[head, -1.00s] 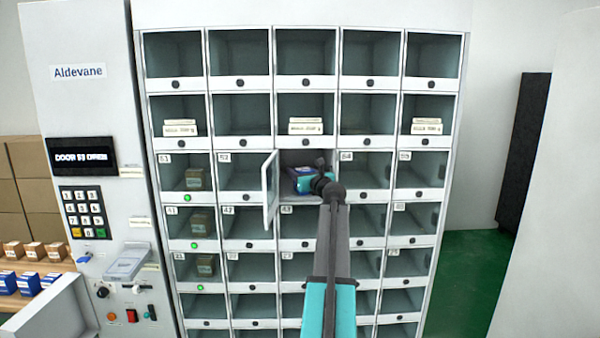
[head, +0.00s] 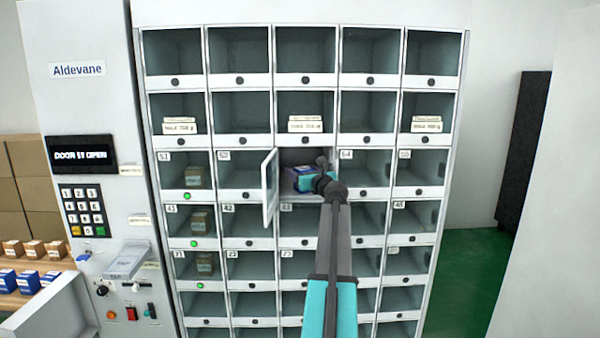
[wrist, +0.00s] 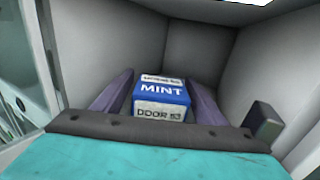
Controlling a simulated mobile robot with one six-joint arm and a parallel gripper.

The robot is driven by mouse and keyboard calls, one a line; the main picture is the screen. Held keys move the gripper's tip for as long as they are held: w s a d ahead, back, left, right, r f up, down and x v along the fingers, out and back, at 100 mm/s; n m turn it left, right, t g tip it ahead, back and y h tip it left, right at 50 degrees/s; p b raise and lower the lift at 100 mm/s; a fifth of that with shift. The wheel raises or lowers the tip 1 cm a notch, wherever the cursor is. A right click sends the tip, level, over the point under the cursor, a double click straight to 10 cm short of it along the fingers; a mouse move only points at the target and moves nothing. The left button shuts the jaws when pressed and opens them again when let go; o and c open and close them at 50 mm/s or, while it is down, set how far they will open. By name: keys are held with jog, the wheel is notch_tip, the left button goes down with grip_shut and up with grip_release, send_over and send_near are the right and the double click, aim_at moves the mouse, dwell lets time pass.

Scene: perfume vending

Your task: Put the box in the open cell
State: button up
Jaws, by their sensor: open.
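The cell's door (head: 270,187) is swung out to the left. My gripper (wrist: 157,92) reaches into the cell, with one purple finger on each side of the box. The fingers are open. Whether they touch the box's sides, I cannot tell. The cell walls rise behind and beside the box.
Closed cells surround the open one; some hold tan boxes (head: 200,222) or white stacks (head: 305,124). A control panel with a keypad (head: 83,210) stands at left. Blue and brown boxes lie on a shelf (head: 12,301) at far left. The open door stands close to my arm.

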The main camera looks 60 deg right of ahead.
jog(key=b+v, duration=0.2)
jog(key=v, duration=0.9)
dwell(0.8)
